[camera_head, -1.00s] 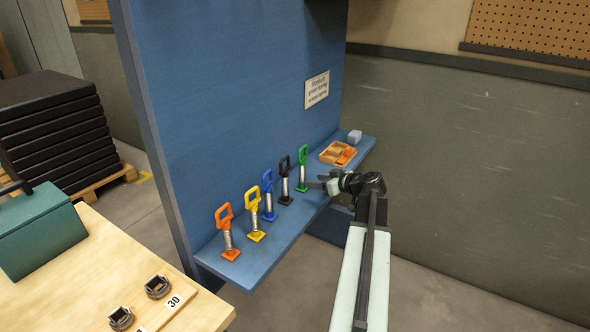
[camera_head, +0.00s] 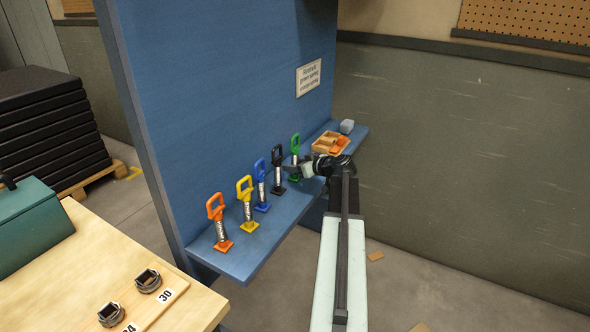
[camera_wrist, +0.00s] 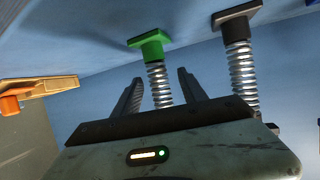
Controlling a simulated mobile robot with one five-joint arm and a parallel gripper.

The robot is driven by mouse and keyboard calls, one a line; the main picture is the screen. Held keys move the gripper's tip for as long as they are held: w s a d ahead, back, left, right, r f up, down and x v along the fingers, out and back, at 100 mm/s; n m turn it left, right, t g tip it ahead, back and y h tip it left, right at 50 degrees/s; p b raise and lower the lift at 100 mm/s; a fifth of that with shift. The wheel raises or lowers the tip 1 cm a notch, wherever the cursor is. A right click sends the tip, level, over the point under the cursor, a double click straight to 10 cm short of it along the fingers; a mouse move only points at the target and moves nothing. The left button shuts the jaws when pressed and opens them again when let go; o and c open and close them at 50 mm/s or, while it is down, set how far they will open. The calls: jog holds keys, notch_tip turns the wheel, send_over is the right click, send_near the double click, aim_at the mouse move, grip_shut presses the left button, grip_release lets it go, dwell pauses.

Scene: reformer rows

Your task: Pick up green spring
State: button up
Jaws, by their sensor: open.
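The green spring (camera_head: 295,157) stands upright on the blue shelf, the farthest in a row of springs with coloured handles. In the wrist view its green base (camera_wrist: 150,42) and coil (camera_wrist: 159,86) show, with the picture turned upside down; its handle is hidden there. My gripper (camera_head: 295,168) is right beside it in the head view. In the wrist view my gripper (camera_wrist: 160,88) is open, with one finger on each side of the coil and gaps visible. The black spring (camera_head: 278,170) stands next to it, and its coil (camera_wrist: 243,75) is just outside the right finger.
Blue (camera_head: 261,186), yellow (camera_head: 246,205) and orange (camera_head: 219,222) springs continue the row on the blue shelf (camera_head: 262,240). A wooden tray (camera_head: 318,149) with orange contents and a grey block (camera_head: 347,126) sit at the far end. The blue back panel (camera_head: 230,90) rises behind.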

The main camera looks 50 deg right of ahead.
aim_at(295, 155)
jog(key=shift+r, duration=0.1)
jog(key=shift+c, duration=0.3)
grip_shut()
jog(key=shift+r+p, duration=0.65)
jog(key=shift+p, duration=0.1)
notch_tip(295, 155, up, 3)
jog(key=p, duration=0.3)
jog(key=shift+s, duration=0.15)
jog(key=s+a, duration=0.4)
jog(key=s, duration=1.1)
jog(key=shift+s+r+p, duration=0.2)
jog(key=shift+r+p, duration=0.1)
jog(key=shift+p, duration=0.05)
